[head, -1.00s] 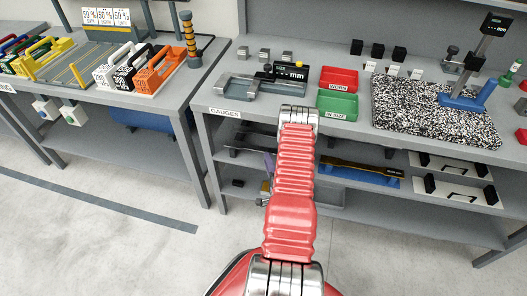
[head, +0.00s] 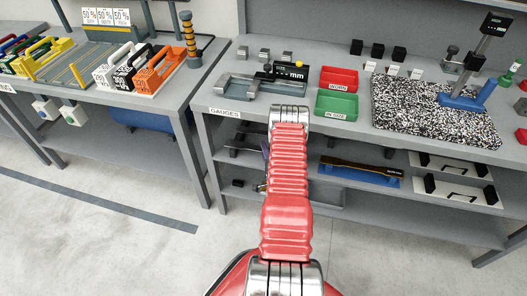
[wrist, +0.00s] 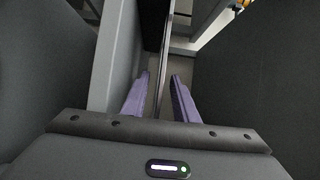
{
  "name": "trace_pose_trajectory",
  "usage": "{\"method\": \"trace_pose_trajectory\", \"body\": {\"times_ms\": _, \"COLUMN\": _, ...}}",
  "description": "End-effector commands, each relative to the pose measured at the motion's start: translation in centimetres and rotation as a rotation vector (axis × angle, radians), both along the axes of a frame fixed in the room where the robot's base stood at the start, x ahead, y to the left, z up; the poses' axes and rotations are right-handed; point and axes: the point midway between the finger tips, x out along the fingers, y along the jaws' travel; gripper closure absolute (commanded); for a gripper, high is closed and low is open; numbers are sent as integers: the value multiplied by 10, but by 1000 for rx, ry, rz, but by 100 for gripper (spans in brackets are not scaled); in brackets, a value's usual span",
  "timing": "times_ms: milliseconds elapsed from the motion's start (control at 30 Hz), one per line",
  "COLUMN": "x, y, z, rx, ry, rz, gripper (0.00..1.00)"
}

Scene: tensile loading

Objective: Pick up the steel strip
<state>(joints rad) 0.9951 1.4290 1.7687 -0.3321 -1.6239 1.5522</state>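My gripper (wrist: 159,78) shows in the wrist view as two purple fingers standing apart, with a gap between them. A thin, long edge (wrist: 161,70) runs lengthwise through this gap, apart from both fingers as far as I can see. I cannot tell for sure whether it is the steel strip or part of the bench. In the head view my red arm reaches to the front of the gauge bench, and my gripper is mostly hidden behind it, below the bench top. No steel strip shows clearly in the head view.
The gauge bench (head: 225,100) carries a red tray (head: 338,79), a green tray (head: 337,104) and a speckled plate (head: 420,118). A grey leg (head: 203,160) stands left of my arm.

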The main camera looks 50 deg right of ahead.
Motion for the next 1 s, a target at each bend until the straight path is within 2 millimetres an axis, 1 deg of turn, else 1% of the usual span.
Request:
{"method": "trace_pose_trajectory", "body": {"times_ms": 100, "x": 4, "y": -3, "z": 0, "rx": 0, "ry": 0, "rz": 0, "gripper": 73}}
{"method": "trace_pose_trajectory", "body": {"times_ms": 600, "x": 4, "y": -3, "z": 0, "rx": 0, "ry": 0, "rz": 0, "gripper": 74}}
{"method": "trace_pose_trajectory", "body": {"times_ms": 900, "x": 4, "y": -3, "z": 0, "rx": 0, "ry": 0, "rz": 0, "gripper": 95}}
{"method": "trace_pose_trajectory", "body": {"times_ms": 967, "x": 3, "y": -3, "z": 0, "rx": 0, "ry": 0, "rz": 0, "gripper": 99}}
{"method": "trace_pose_trajectory", "body": {"times_ms": 1000, "x": 3, "y": -3, "z": 0, "rx": 1, "ry": 1, "rz": 0, "gripper": 100}}
